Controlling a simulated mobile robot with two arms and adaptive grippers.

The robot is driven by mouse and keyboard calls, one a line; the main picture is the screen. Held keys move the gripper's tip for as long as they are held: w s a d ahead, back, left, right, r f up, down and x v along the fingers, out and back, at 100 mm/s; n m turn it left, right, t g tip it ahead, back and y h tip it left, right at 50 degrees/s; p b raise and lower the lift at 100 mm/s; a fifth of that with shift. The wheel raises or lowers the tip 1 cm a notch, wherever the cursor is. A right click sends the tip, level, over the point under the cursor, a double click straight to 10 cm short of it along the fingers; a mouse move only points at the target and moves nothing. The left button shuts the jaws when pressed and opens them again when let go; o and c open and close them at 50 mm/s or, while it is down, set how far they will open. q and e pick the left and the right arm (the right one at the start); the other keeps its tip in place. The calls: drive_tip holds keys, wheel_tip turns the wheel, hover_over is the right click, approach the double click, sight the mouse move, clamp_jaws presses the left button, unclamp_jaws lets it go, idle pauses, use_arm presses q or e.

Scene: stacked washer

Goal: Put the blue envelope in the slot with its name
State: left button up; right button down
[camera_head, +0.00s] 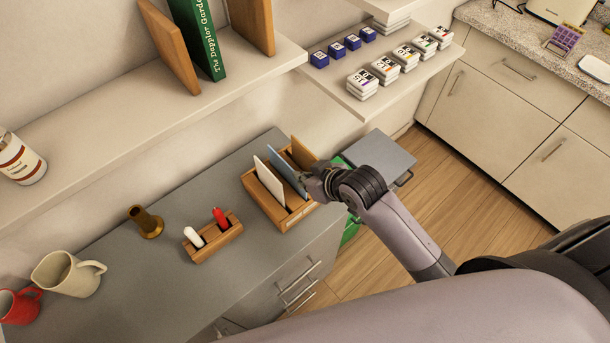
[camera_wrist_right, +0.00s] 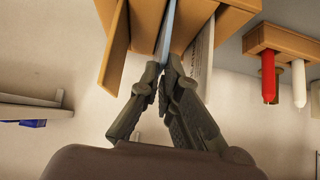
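The blue envelope (camera_head: 285,168) stands upright in a wooden letter holder (camera_head: 252,187) on the grey counter; its edge shows in the wrist view (camera_wrist_right: 169,20). It stands between a white envelope (camera_head: 269,183) and a brown upright piece (camera_head: 303,153). My right gripper (camera_head: 304,180) is at the near edge of the blue envelope. In the wrist view its fingertips (camera_wrist_right: 162,68) are closed on that edge. A small pale label (camera_head: 299,216) is on the holder's front; its text is too small to read. My left gripper is not in view.
A wooden stand (camera_head: 213,239) with a red and a white piece is beside the holder. A brass object (camera_head: 147,221), a cream pitcher (camera_head: 67,273) and a red mug (camera_head: 18,305) stand farther left. A shelf (camera_head: 150,120) with books overhangs the back.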

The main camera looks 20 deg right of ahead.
drive_tip(key=shift+f+b, duration=0.4)
drive_tip(key=shift+f, duration=0.6)
drive_tip(key=c, duration=1.7)
unclamp_jaws()
drive_tip(key=v, duration=1.2)
drive_tip(key=shift+f, duration=0.1)
